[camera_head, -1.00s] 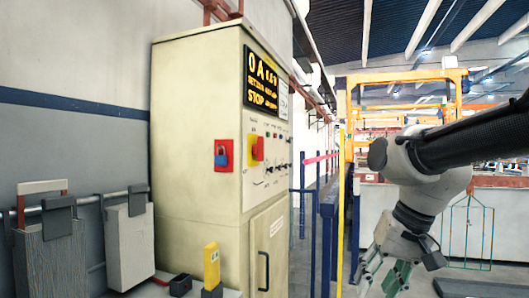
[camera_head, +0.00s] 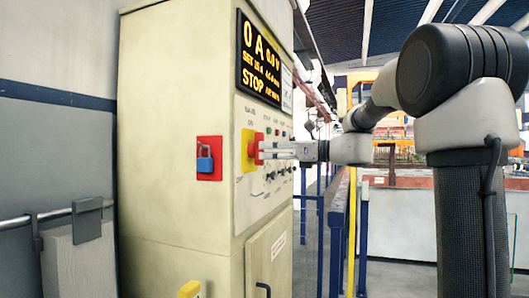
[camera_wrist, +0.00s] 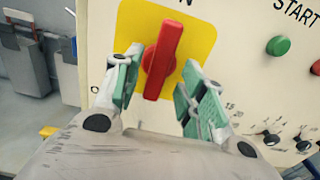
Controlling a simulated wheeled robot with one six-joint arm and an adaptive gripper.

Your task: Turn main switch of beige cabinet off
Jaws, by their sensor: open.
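The beige cabinet (camera_head: 180,120) stands left of centre in the head view. Its main switch is a red handle on a yellow plate (camera_head: 247,150) on the front panel. In the wrist view the red handle (camera_wrist: 163,60) is tilted slightly off upright, its top to the right, on the yellow plate (camera_wrist: 203,45). My gripper (camera_head: 268,150) reaches the switch from the right. In the wrist view my gripper (camera_wrist: 155,88) is open, with one green-padded finger on each side of the handle. A gap shows on the right side; contact on the left is unclear.
A display (camera_head: 262,58) reading STOP sits above the switch. A blue padlock on a red plate (camera_head: 209,158) is on the cabinet's side. A green START button (camera_wrist: 278,45) and several small knobs (camera_wrist: 272,138) lie right of the switch.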

